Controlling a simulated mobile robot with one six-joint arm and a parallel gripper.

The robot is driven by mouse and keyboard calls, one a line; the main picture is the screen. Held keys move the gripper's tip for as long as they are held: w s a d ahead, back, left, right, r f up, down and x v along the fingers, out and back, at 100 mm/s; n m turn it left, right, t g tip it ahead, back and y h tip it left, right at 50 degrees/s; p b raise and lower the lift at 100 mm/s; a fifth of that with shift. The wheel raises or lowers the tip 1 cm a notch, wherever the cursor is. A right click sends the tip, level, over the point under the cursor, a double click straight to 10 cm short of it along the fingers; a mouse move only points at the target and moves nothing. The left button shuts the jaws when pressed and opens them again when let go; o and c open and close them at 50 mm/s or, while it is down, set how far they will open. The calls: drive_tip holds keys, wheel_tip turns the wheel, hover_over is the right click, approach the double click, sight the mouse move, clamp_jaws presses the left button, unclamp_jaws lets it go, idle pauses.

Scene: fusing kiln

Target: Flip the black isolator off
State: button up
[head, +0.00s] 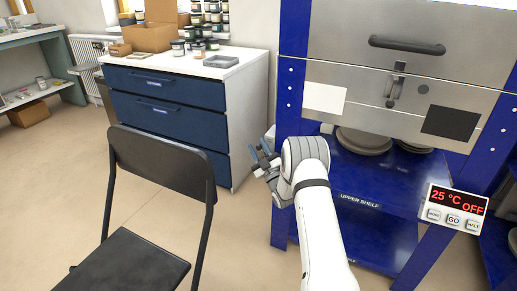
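I cannot make out a black isolator switch in the head view. My gripper (258,151) is at the end of my white arm, left of the kiln's blue frame and in front of the drawer cabinet. Its two dark fingers look parted, with nothing seen between them. The kiln (340,55) has a steel front with a dark handle and a latch. A plain black plate (450,121) is on its lower right front. A controller (456,212) on the right reads "25 °C OFF" and has several buttons.
A black chair (160,160) stands at the front left. A blue drawer cabinet (166,88) with a white top bears jars, a cardboard box and a grey tray. The kiln stand's upper shelf (385,175) holds round discs. Floor is clear between chair and stand.

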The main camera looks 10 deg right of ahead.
drive_tip(key=shift+d+r+p, duration=0.2)
drive_tip(key=shift+r+p, duration=0.05)
drive_tip(key=shift+p, duration=0.05)
